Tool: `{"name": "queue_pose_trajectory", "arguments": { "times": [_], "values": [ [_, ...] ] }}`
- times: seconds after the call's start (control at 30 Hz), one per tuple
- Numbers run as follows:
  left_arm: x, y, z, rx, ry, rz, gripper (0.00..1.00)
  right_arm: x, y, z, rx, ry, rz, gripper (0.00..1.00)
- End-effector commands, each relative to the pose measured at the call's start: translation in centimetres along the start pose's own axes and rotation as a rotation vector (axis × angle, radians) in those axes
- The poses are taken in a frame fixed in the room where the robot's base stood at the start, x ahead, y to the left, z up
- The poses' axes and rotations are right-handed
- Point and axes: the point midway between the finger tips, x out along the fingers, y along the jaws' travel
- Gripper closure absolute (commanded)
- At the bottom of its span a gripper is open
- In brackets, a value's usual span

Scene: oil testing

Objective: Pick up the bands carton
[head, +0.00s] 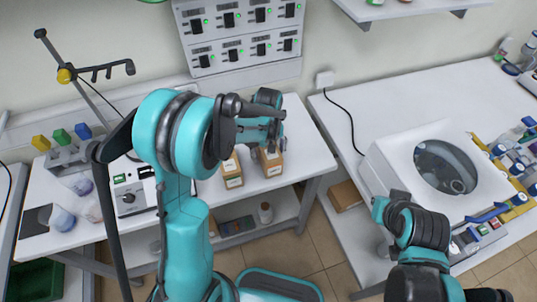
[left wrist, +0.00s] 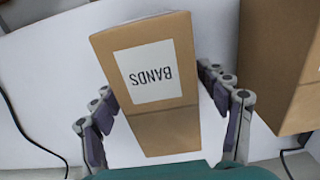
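The bands carton is a brown box with a white label reading BANDS, upside down in the left wrist view (left wrist: 155,90). In the head view it appears to be the right one of two small cartons (head: 271,163) on the left bench, partly hidden by my left gripper. My left gripper (head: 266,132) is above it in the head view. In the left wrist view, its open fingers (left wrist: 165,125) stand on either side of the carton, with visible gaps. My right arm (head: 425,250) is at lower right, over the right bench's edge; its fingers cannot be made out.
Another carton (head: 232,172) stands close beside the bands carton, at right in the left wrist view (left wrist: 280,60). A grey switch panel (head: 240,35) hangs behind the left bench. A white machine (head: 400,155) stands on the right bench. A lower shelf (head: 275,215) holds small items.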

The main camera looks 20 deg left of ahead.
Motion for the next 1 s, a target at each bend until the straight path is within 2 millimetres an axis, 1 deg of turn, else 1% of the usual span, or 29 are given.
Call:
{"name": "queue_pose_trajectory", "arguments": {
  "times": [0.03,0.07,0.1,0.17,0.43,0.57,0.67,0.77,0.83,0.87,0.9,1.0],
  "values": [
    [0.0,0.0,0.0,0.000,0.000,0.000,0.44,0.0,0.0,0.0,0.000,0.000,0.000,1.00],
    [0.0,0.0,0.0,0.000,0.000,0.000,0.51,0.0,0.0,0.0,0.000,0.000,0.000,1.00],
    [0.0,0.0,0.0,0.000,0.000,0.000,0.62,0.0,0.0,0.0,0.000,0.000,0.000,1.00],
    [0.0,0.0,0.0,0.000,0.000,0.000,0.78,0.0,0.0,0.0,0.000,0.000,0.000,1.00],
    [0.0,0.0,0.0,0.000,0.000,0.000,0.78,0.0,0.0,0.0,0.000,0.000,0.000,1.00],
    [-0.4,0.0,0.0,0.000,0.000,0.000,0.78,-0.1,0.0,-0.1,0.000,0.000,0.000,1.00],
    [-1.3,0.0,0.0,0.000,0.000,0.000,0.78,-0.3,0.0,-0.2,0.000,0.000,0.000,1.00],
    [-2.8,0.0,0.0,0.000,0.000,0.000,0.78,-0.7,0.0,-0.5,0.000,0.000,0.000,1.00],
    [-4.2,0.0,0.1,0.000,0.000,0.000,0.78,-1.1,0.0,-0.8,0.000,0.000,0.000,1.00],
    [-4.8,0.0,0.3,0.002,0.000,0.000,0.78,-1.2,0.0,-0.8,0.000,0.000,0.000,1.00],
    [-5.2,0.2,1.4,0.004,0.000,0.000,0.78,-1.2,0.0,-0.9,0.000,0.000,0.000,1.00],
    [-6.5,0.5,3.8,0.005,0.000,0.000,0.78,-1.6,0.0,-1.1,0.000,0.000,0.000,1.00]
  ]
}}
